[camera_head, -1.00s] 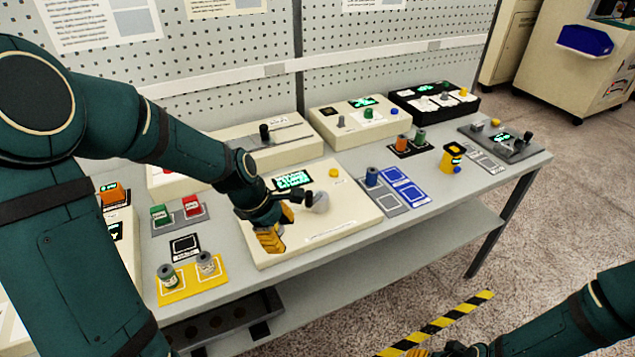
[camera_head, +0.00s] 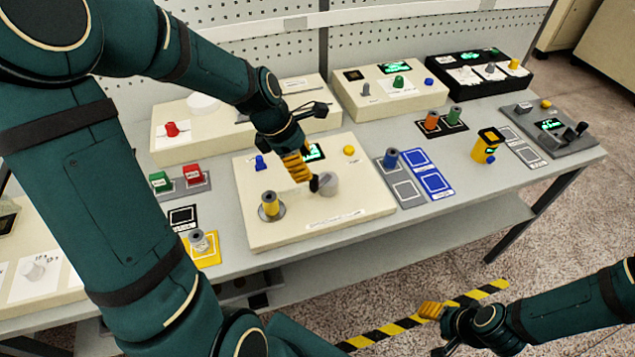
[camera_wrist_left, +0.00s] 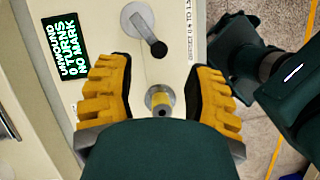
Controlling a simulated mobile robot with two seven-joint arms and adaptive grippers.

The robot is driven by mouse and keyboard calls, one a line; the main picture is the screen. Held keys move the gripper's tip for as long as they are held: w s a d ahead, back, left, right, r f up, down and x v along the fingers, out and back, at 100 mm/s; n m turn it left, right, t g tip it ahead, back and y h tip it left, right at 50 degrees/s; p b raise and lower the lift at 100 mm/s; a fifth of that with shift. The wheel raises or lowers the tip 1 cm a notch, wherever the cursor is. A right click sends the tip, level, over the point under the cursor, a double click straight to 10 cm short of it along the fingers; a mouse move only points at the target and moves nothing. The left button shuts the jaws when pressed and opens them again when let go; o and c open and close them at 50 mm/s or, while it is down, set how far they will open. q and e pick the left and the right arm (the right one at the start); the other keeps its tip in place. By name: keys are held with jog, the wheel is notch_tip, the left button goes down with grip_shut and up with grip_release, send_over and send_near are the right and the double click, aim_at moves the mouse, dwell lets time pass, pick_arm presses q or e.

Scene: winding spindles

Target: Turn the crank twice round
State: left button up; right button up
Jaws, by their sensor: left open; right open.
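The crank (camera_head: 328,184) is a grey disc with a dark handle on the cream winding panel (camera_head: 350,213). In the left wrist view the crank (camera_wrist_left: 145,30) shows its black knob at the lower right end of its arm. A yellow spool (camera_head: 270,205) stands upright on a grey round base left of the crank; it also shows between the fingers in the left wrist view (camera_wrist_left: 160,100). My left gripper (camera_head: 305,172) is open and empty, close to the crank, partly covering it. My right gripper (camera_head: 432,311) is open, off the table's front.
The panel's display (camera_wrist_left: 62,47) reads unwound, 0 turns, no mark. A blue knob (camera_head: 260,163) and a yellow button (camera_head: 349,150) are also on the panel. Another cream box (camera_head: 172,140) stands behind.

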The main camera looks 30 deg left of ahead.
aim_at(313, 177)
pick_arm(q)
jog(key=b+x, duration=0.1)
jog(key=x, duration=0.6)
jog(key=shift+w+d+f, duration=0.15)
jog(key=shift+d+f, duration=0.05)
jog(key=shift+f, duration=0.15)
grip_shut()
